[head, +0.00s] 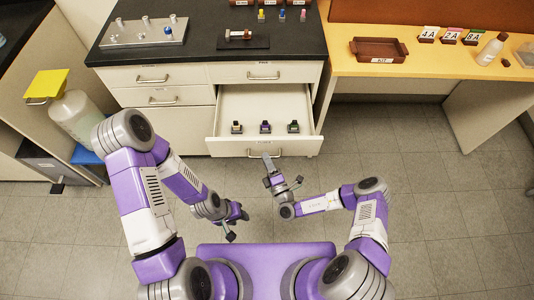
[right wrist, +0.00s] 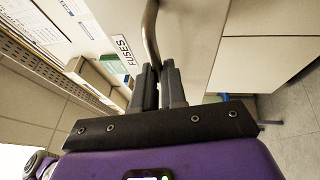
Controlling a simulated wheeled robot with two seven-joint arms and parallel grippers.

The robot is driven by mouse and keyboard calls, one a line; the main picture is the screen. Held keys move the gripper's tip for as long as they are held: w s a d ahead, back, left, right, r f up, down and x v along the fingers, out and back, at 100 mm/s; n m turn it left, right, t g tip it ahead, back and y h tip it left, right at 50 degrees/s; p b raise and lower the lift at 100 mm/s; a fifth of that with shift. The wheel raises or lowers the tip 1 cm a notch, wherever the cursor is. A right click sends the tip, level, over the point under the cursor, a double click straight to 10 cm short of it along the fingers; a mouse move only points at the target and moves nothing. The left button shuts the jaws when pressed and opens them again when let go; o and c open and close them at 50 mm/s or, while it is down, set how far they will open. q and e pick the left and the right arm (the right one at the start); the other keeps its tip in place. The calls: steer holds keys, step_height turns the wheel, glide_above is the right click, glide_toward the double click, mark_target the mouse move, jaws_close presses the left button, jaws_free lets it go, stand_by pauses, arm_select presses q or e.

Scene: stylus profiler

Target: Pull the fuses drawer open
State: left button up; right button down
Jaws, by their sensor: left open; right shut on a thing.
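The fuses drawer (head: 232,146) stands pulled well out of the white cabinet, its inside open to view. Three small dark pieces with differently coloured parts sit in a row in it. My right gripper (head: 267,164) is at the drawer's front and shut on the curved metal handle (head: 281,153). In the right wrist view, the handle (right wrist: 151,30) runs down between the fingers of the right gripper (right wrist: 160,75), beside the FUSES label (right wrist: 122,50). My left gripper (head: 237,222) is open and empty, low over the floor, apart from the cabinet.
A black countertop (head: 215,25) above the drawers carries a metal plate with pegs (head: 144,32) and a dark stand (head: 232,41). A yellow table (head: 440,62) with a brown KIT tray (head: 379,49) stands at right. A translucent container (head: 78,115) is at left. Floor right of the drawer is clear.

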steer(key=shift+s, duration=0.7)
steer(key=c, duration=1.2)
jaws_free()
steer(key=p+v, duration=0.1)
steer(key=v, duration=0.6)
steer(key=shift+s+d, duration=0.15)
steer(key=shift+s, duration=0.15)
